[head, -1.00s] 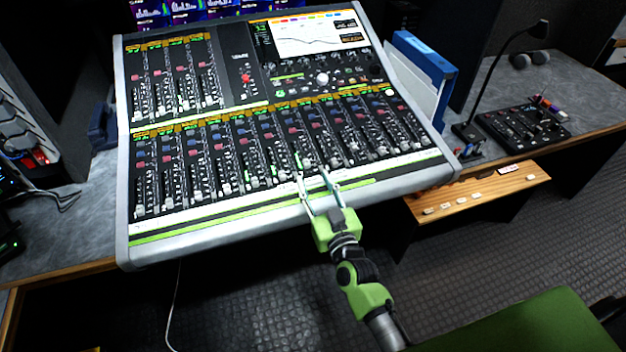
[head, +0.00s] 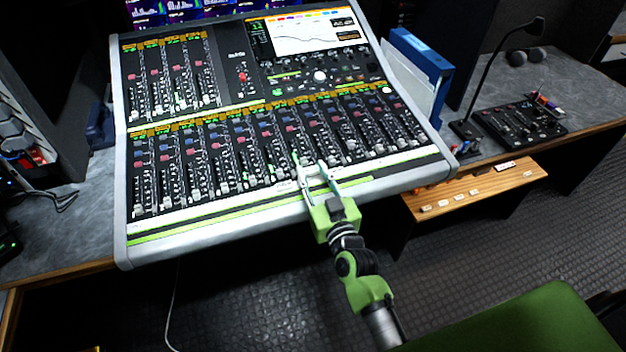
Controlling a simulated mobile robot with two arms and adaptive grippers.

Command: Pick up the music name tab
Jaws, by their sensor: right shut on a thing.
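My right gripper (head: 311,170) reaches over the lower front part of the mixing console (head: 124,200), near the pale strip below the faders. Its two fingers are shut on a small pale tab, mostly hidden between the fingertips. Its lettering is too small to read, so I cannot tell from the print whether it is the music name tab. Another pale label (head: 286,188) lies on the strip just left of the fingers. My left gripper is not in view.
A wooden shelf (head: 475,187) right of the console holds several small pale tabs. A blue binder (head: 425,60) stands behind it. A small control panel (head: 520,125) and a gooseneck lamp (head: 490,85) stand on the right desk. A green seat (head: 520,325) is at lower right.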

